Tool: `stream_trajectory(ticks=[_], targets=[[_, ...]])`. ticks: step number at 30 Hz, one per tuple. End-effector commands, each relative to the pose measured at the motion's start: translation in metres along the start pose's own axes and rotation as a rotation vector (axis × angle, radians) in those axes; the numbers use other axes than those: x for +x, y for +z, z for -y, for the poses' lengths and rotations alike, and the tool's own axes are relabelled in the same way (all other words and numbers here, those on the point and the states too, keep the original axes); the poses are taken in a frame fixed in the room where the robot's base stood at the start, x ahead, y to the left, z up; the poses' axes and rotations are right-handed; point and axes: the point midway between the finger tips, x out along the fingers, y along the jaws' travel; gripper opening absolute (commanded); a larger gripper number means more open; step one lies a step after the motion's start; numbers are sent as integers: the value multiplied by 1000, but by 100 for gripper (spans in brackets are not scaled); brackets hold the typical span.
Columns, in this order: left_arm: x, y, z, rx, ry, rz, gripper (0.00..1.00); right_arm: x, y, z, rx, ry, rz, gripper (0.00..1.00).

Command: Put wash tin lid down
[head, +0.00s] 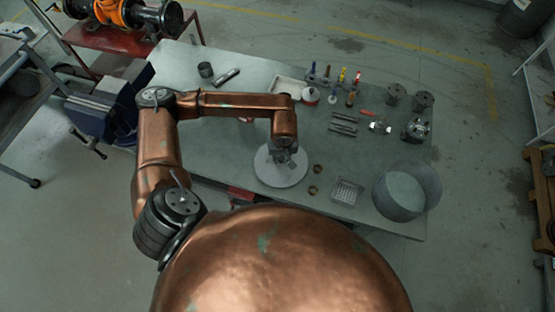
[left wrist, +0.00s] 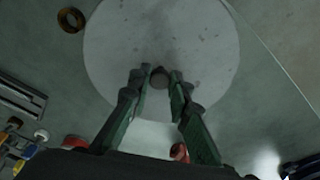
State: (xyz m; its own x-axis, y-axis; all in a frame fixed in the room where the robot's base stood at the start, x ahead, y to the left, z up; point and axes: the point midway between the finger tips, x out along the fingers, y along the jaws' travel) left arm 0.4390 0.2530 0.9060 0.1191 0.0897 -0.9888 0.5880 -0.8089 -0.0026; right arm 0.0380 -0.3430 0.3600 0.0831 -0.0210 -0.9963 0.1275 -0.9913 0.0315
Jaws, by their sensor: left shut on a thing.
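The wash tin lid (head: 268,176) is a pale grey disc near the front of the workbench. In the left wrist view the lid (left wrist: 195,45) fills the upper middle, with a small round knob (left wrist: 158,77) at its centre. My left gripper (head: 284,156) is over the middle of the lid, pointing down. Its two fingers (left wrist: 158,82) are shut on the knob. I cannot tell whether the lid touches the bench. The open round wash tin (head: 428,184) stands at the right front of the bench. My right gripper is not in view.
Two brass rings (head: 314,190) and a wire basket (head: 346,191) lie between lid and tin. Screwdrivers (head: 341,75), a tray (head: 289,89) and metal parts (head: 417,129) stand farther back. A vise (head: 106,106) is at the left edge. Bare bench (head: 180,66) shows at the back left.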

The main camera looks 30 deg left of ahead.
Motion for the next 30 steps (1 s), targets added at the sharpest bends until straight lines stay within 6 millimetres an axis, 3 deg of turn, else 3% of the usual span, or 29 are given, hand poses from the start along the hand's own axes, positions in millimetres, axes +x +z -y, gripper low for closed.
stream_trajectory(ticks=[11, 17, 28, 29, 30], targets=[[29, -15, 14, -3, -3, 0, 0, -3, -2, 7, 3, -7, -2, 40], [55, -9, 11, 0, 1, 1, 0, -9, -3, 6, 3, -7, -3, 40], [61, -9, 11, 0, 1, -1, 0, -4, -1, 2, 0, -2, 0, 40], [61, -8, 12, 0, 0, 0, 19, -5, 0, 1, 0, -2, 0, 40], [60, -8, 12, 0, 0, 0, 22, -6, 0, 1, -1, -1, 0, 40]])
